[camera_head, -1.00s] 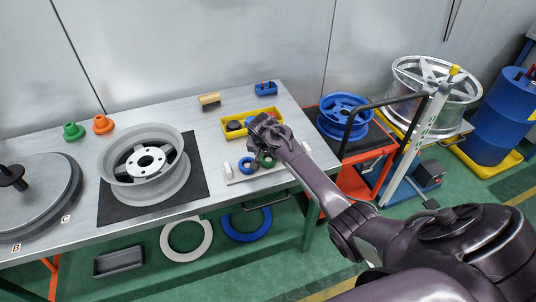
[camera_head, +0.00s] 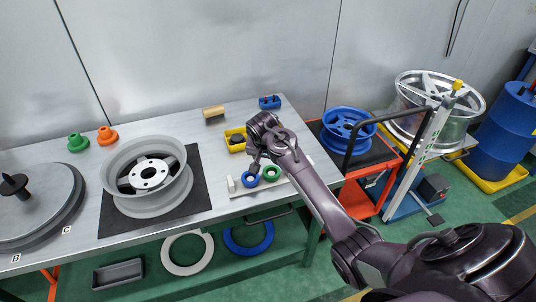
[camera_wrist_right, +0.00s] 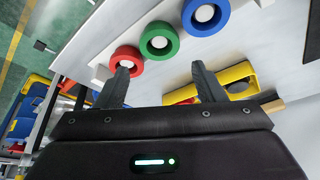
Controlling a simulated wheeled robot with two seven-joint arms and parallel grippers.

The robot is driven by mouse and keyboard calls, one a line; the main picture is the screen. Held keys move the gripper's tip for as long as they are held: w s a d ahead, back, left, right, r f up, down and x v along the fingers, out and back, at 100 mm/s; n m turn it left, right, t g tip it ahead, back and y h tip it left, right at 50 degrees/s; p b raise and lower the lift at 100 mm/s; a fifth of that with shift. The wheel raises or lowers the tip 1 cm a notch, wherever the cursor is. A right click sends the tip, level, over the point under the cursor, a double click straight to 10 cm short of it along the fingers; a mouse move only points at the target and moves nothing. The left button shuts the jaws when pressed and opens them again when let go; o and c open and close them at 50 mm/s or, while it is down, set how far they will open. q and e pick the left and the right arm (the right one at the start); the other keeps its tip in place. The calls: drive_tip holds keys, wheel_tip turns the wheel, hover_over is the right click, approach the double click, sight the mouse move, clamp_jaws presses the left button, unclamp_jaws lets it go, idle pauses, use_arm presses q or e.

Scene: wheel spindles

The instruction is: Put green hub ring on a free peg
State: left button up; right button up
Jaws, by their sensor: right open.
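The green hub ring (camera_head: 271,173) is on a pale board (camera_head: 238,191) near the table's front edge, between a blue ring (camera_head: 250,180) and a red ring. In the right wrist view, the green ring (camera_wrist_right: 159,40) has a white round centre, as do the red ring (camera_wrist_right: 126,61) and the blue ring (camera_wrist_right: 206,15). My right gripper (camera_head: 256,161) is above the table behind the board. Its open, empty jaws (camera_wrist_right: 161,70) point towards the rings, apart from the green one. The arm hides the red ring in the head view. My left gripper is out of view.
A yellow tray (camera_head: 229,147) with a dark round part (camera_head: 237,138) is behind my right gripper, partly hidden. Orange (camera_head: 107,136) and green (camera_head: 77,142) flanged parts stand further back.

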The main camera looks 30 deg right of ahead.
drive_tip(key=shift+v, duration=2.35)
drive_tip(key=shift+a, duration=0.1)
drive_tip(key=s+a+f+n+y, duration=0.1)
drive_tip(key=s+a+f+n, duration=0.25)
drive_tip(key=s, duration=0.25)
drive_tip(key=s+a+f+n, duration=0.3)
drive_tip(key=s+a, duration=0.2)
drive_tip(key=s, duration=0.2)
drive_tip(key=s+a+r+n+y, duration=0.1)
drive_tip(key=s+a+n, duration=0.15)
drive_tip(key=s, duration=0.45)
drive_tip(key=s+a+r+n+y, duration=0.1)
drive_tip(key=s+a+r+n, duration=0.1)
drive_tip(key=s+a, duration=0.35)
drive_tip(key=s+d+f, duration=0.1)
drive_tip(key=s+f, duration=0.1)
drive_tip(key=f, duration=1.4)
drive_tip(key=s+d+f, duration=0.1)
drive_tip(key=s+f, duration=0.1)
drive_tip(key=f, duration=1.4)
drive_tip(key=s+d+f+g, duration=0.1)
drive_tip(key=s+d+f, duration=0.2)
drive_tip(key=s+f, duration=1.3)
drive_tip(key=s, duration=0.2)
drive_tip(key=shift+s+f+n+g, duration=0.15)
drive_tip(key=shift+s+n+g, duration=0.25)
